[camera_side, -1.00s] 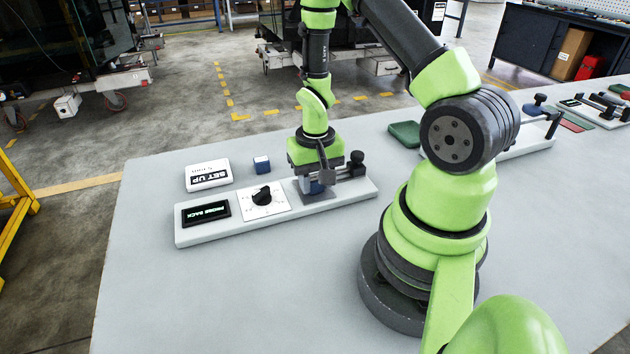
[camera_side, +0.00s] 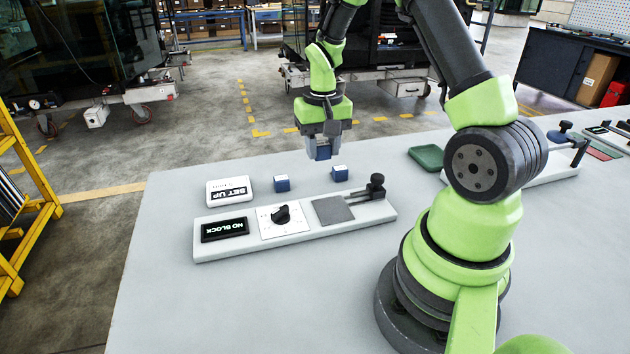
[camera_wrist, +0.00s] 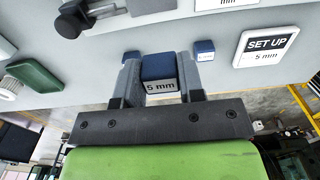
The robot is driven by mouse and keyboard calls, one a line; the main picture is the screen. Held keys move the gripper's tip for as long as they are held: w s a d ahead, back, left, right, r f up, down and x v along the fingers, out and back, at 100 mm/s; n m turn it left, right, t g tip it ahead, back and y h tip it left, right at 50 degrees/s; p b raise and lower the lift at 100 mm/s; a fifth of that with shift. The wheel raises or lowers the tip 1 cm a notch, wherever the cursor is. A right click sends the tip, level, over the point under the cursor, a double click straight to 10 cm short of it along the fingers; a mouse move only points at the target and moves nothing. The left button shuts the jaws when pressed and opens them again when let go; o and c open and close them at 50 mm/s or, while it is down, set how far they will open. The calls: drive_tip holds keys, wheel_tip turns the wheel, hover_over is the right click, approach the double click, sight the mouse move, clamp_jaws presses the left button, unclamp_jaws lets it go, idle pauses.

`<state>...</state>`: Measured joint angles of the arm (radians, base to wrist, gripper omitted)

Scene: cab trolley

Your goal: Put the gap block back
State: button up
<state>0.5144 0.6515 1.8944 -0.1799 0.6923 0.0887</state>
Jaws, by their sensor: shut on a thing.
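My gripper (camera_side: 323,142) is shut on a blue block (camera_side: 323,150) and holds it in the air above the back of the table. In the wrist view the held block (camera_wrist: 159,70) sits between the two fingers and its pale face reads "5 mm". Two more blue blocks stand on the table, a left one (camera_side: 282,183) and a right one (camera_side: 339,173); the held block is above and slightly left of the right one. In the side view, the "SET UP" card (camera_side: 230,190) lies left of them. In the wrist view the card (camera_wrist: 265,44) reads "5 mm".
The white gauge base (camera_side: 300,236) lies in front of the blocks. It carries a display (camera_side: 225,229) reading "NO BLOCK", a black dial (camera_side: 281,213), a bare grey pad (camera_side: 332,209) and a dark probe (camera_side: 376,187). A green tray (camera_side: 425,158) lies to the right.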

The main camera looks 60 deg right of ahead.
hover_over(312, 185)
drive_tip(key=f, duration=0.1)
wheel_tip(312, 185, down, 10)
drive_tip(key=shift+f, duration=0.15)
idle(0.4)
drive_tip(key=shift+f, duration=0.15)
drive_tip(key=o, duration=1)
